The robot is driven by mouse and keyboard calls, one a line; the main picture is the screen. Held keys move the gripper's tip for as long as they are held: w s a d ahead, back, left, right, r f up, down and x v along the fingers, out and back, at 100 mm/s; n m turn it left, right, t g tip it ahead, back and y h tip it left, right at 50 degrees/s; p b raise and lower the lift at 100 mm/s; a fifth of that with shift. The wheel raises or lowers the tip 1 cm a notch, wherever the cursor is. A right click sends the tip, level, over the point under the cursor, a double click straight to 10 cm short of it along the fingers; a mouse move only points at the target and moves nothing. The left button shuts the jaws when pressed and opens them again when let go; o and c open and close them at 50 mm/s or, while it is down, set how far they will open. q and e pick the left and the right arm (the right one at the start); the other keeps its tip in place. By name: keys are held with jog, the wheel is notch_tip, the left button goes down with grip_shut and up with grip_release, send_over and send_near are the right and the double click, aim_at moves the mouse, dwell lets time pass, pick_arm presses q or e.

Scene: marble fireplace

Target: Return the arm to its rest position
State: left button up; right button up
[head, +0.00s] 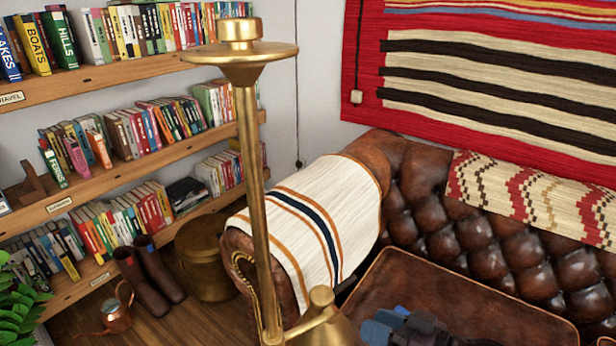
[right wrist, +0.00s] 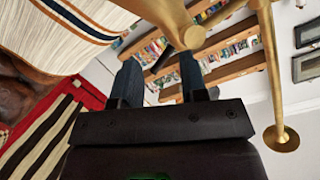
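My right gripper (head: 392,322) shows at the bottom edge of the head view, in front of the brown leather sofa seat. My left gripper is out of view.
A tufted leather sofa (head: 480,240) with a striped white blanket (head: 315,220) on its arm stands behind. Bookshelves (head: 110,75) line the left wall. Boots (head: 150,275), a copper watering can (head: 117,316) and a round brass container (head: 207,260) stand on the wooden floor.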

jog(key=s+d+f+t+h+p, duration=0.4)
jog(key=s+d+f+h, duration=0.15)
jog(key=d+h, duration=0.35)
pick_arm(q)
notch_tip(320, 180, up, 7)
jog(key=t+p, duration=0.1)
jog(key=p, duration=0.1)
jog(key=shift+p, duration=0.4)
pick_arm(e)
jog(key=s+d+f+m+g+h, duration=0.1)
jog(key=s+d+f+m, duration=0.1)
jog(key=s, duration=0.5)
jog(key=s+d+f+m+g+h, duration=0.1)
jog(key=s+d+f+m+h, duration=0.1)
jog(key=s+d+f, duration=0.2)
jog(key=s, duration=0.3)
jog(key=shift+s+d, duration=0.15)
jog(key=shift+s, duration=0.15)
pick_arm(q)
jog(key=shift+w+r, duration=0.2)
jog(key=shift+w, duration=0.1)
pick_arm(e)
jog(key=shift+f, duration=0.1)
